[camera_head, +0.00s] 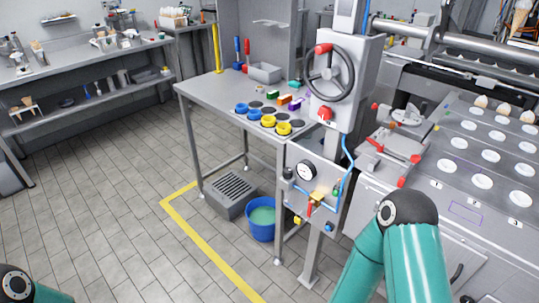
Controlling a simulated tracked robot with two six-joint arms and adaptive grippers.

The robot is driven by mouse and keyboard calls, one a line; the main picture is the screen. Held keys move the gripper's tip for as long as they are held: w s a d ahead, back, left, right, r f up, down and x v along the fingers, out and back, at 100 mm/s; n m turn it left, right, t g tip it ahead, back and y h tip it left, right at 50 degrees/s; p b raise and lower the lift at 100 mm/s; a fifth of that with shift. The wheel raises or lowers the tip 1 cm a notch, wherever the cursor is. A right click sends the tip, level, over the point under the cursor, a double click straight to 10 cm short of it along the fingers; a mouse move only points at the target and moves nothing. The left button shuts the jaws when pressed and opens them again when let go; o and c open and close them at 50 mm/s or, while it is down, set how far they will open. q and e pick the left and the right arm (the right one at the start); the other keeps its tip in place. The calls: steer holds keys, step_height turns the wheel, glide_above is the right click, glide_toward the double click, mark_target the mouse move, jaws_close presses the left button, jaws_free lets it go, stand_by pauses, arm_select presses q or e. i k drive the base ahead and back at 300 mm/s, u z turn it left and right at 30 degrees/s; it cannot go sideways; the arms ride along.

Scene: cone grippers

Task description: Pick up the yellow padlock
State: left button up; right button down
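A small yellow item (297,219) hangs at the lower left edge of the grey gauge panel under the machine. It could be the yellow padlock, but it is too small to tell for certain. A small blue item (328,226) sits to its right at the panel's lower edge. My teal left arm shows only at the bottom left corner. My teal right arm rises at the lower right, right of the panel. Neither gripper shows.
The panel carries a round gauge (306,170). Above it is a black handwheel (330,73). A steel table (205,93) holds blue and yellow discs and small coloured blocks. A blue bucket (262,232) stands below. The tiled floor at left is clear.

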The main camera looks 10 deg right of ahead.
mark_target(298, 220)
steer(key=z, duration=0.25)
steer(key=i, duration=1.2)
steer(key=z, duration=0.7)
